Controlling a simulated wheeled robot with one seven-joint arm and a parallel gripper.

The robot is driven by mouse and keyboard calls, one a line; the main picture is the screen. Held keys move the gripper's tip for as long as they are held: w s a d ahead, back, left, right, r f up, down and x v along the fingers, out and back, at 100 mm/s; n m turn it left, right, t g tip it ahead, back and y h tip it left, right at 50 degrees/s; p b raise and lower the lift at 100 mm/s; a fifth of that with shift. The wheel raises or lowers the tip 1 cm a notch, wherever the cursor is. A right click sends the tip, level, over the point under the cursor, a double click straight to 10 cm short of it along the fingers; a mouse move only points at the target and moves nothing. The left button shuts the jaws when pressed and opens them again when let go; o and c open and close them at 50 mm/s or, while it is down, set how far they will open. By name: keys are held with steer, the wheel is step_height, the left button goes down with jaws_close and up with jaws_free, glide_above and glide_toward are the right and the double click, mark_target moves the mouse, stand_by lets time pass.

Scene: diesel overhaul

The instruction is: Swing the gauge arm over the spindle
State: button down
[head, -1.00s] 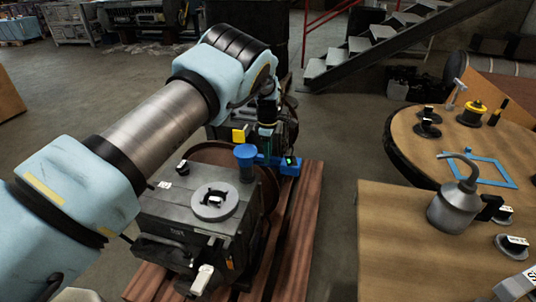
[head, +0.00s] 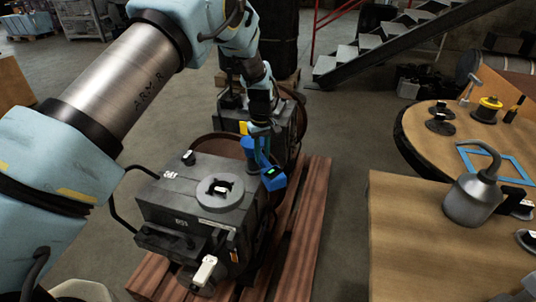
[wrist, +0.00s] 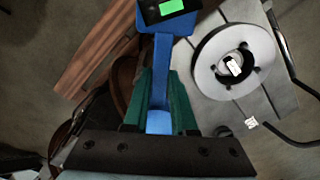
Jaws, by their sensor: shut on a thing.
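The blue gauge arm (head: 272,178) with a lit green display stands at the right rear edge of the grey machine block. In the wrist view its blue bar (wrist: 161,60) runs between my green fingers, and the display end is at the top. My gripper (wrist: 163,95) is shut on this bar; in the head view my gripper (head: 259,132) is above and behind the display. The round grey flange (head: 220,203), with a dark centre, looks like the spindle seat. It also shows in the wrist view (wrist: 209,68). The display is right of the flange, not over it.
The block (head: 165,205) sits on a reddish wooden pallet (head: 308,240). A bent black handle (head: 117,200) is at its left. Another grey machine (head: 286,120) stands behind. At the right, a wooden table (head: 400,235) holds an oil can (head: 470,200).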

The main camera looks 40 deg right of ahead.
steer(key=w+a+m+b, duration=0.2)
steer(key=w+a+m, duration=0.4)
steer(key=m, duration=0.6)
steer(key=shift+w+m+b, duration=0.3)
steer(key=shift+w+m, duration=0.1)
stand_by(0.3)
steer(key=c, duration=0.7)
jaws_free()
step_height(320, 180, up, 11)
steer(key=shift+f+b, duration=0.1)
steer(key=shift+b, duration=0.8)
